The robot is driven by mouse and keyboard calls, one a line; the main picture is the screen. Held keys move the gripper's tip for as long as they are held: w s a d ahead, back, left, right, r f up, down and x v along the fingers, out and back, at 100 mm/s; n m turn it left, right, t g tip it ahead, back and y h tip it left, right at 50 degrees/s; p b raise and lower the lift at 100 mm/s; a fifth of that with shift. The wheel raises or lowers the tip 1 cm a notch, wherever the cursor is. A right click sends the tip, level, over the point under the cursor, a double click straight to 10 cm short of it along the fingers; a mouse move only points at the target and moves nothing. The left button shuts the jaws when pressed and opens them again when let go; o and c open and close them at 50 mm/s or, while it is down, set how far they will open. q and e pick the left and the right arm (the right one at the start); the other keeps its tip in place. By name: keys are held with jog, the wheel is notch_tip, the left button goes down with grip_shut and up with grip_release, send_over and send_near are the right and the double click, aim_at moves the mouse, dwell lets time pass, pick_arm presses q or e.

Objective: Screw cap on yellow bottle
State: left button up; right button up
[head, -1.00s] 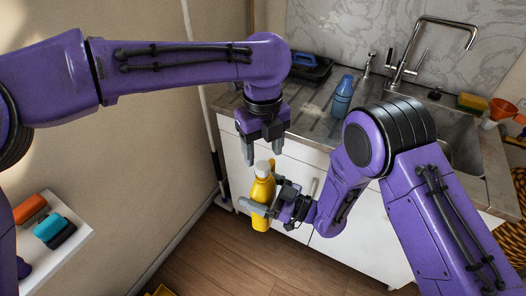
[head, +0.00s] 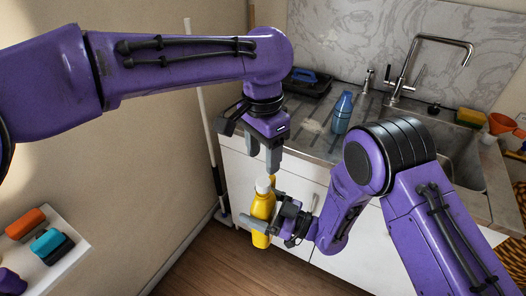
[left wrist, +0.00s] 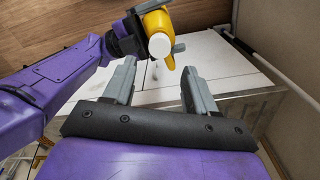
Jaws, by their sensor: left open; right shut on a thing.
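The yellow bottle (head: 262,212) is held by my right gripper (head: 268,228) in front of the cabinet, tilted slightly. A white cap (head: 263,185) sits at its top; I cannot tell how tightly it is on. In the left wrist view the bottle (left wrist: 156,22) shows with the round white cap (left wrist: 159,46) facing the camera, beyond my left gripper's fingers. My left gripper (head: 262,158) is open and empty, pointing down just above the cap, apart from it. Its two fingers also show in the left wrist view (left wrist: 157,82).
A blue bottle (head: 342,112) stands on the countertop (head: 318,143) beside the sink (head: 455,150). A dark caddy (head: 307,82) is behind it. An orange funnel (head: 502,124) and a yellow sponge (head: 470,117) are at right. A shelf (head: 72,252) with colored items is at lower left.

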aim_at(263, 181)
pick_arm(q)
notch_tip(263, 181, down, 8)
dwell(0.7)
grip_shut()
jog(key=shift+o, duration=0.7)
grip_release()
notch_tip(263, 181, up, 12)
jog(key=shift+w, duration=0.1)
